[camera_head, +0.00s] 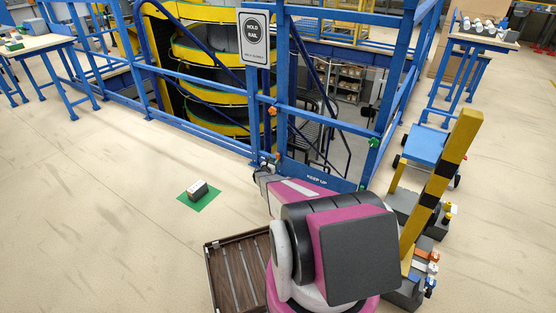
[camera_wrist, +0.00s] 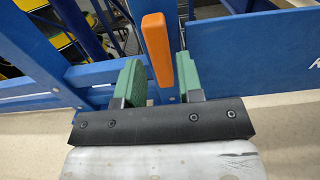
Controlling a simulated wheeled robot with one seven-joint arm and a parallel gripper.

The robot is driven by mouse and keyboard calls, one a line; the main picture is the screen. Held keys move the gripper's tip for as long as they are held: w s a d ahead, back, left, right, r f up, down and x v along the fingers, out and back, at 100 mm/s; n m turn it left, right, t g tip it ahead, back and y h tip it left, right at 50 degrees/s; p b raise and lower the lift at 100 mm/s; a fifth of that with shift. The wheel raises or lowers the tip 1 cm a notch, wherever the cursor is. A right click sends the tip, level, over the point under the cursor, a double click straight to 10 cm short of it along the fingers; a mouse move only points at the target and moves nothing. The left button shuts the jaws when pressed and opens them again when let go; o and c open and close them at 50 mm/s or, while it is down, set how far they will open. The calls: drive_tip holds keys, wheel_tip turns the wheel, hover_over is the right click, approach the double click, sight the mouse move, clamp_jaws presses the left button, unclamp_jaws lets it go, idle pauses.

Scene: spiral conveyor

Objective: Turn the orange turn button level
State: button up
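The orange turn button (camera_wrist: 157,48) is a long bar on the blue frame. In the wrist view it stands nearly upright, leaning slightly, and its lower end shows between my fingers. My gripper (camera_wrist: 161,80) has two green fingers, spread apart with a gap on both sides of the bar. I cannot tell whether either finger touches it. In the head view, my gripper (camera_head: 268,163) is at the foot of the blue fence post, small and partly hidden by my arm.
A blue fence (camera_head: 205,78) encloses a yellow and black spiral conveyor (camera_head: 209,55). A sign (camera_head: 254,38) hangs on it. A dark slatted crate (camera_head: 236,270) is on the floor beside my arm.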

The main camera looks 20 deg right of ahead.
drive_tip(key=x, duration=0.4)
drive_tip(key=shift+w+d, duration=0.1)
drive_tip(key=shift+w, duration=0.05)
clamp_jaws()
